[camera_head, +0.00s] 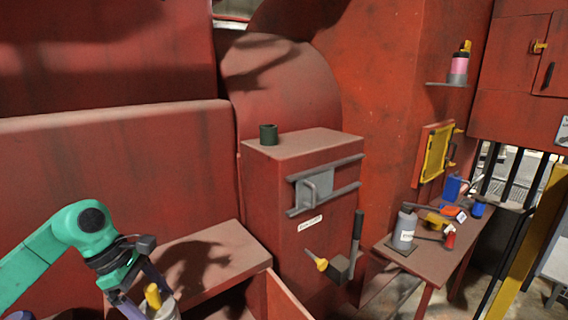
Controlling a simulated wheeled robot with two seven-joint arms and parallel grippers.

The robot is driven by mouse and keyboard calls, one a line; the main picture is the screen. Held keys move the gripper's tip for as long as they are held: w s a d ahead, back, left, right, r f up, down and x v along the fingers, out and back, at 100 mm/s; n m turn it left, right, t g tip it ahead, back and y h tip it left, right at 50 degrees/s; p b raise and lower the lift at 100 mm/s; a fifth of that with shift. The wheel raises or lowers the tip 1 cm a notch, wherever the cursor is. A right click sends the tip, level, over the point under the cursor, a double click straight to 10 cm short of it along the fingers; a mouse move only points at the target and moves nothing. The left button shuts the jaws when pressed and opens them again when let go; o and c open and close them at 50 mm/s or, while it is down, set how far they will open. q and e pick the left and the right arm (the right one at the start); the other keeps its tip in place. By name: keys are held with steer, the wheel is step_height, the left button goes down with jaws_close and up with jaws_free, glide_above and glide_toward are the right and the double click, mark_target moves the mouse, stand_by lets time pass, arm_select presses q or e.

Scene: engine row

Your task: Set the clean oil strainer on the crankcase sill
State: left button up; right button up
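My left gripper (148,286) is at the lower left, pointing down. Its two fingers are on either side of a pale grey cylinder (166,312) with an upright yellow knob, which may be the oil strainer. The cylinder's lower part is cut off by the picture's bottom edge, and I cannot tell whether the fingers press on it. Just right of the gripper is a flat reddish-brown ledge (228,246), which may be the crankcase sill. It is bare, with the arm's shadow on it. My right gripper is not in view.
A red cabinet (327,238) with a latch, lever and dark green cup (268,134) on top stands right of the ledge. A workbench (432,262) with a grey can (404,232) and tools is at right. A small shelf (446,85) holds a pink-banded bottle (458,66).

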arm_select(q)
steer(key=s+d+f+m+g+y, duration=0.2)
steer(key=s+d+f+m, duration=0.2)
steer(key=f+m, duration=0.4)
steer(key=s+d+f+m+g+y+b, duration=0.1)
steer(key=s+d+f+m+g+y, duration=0.1)
steer(key=f+m, duration=0.6)
steer(key=s+d+m+g, duration=0.1)
steer(key=s+d+m, duration=0.1)
steer(key=m, duration=0.1)
steer(key=shift+d+y, duration=0.15)
steer(key=shift+y, duration=0.15)
steer(key=shift+w+f, duration=0.1)
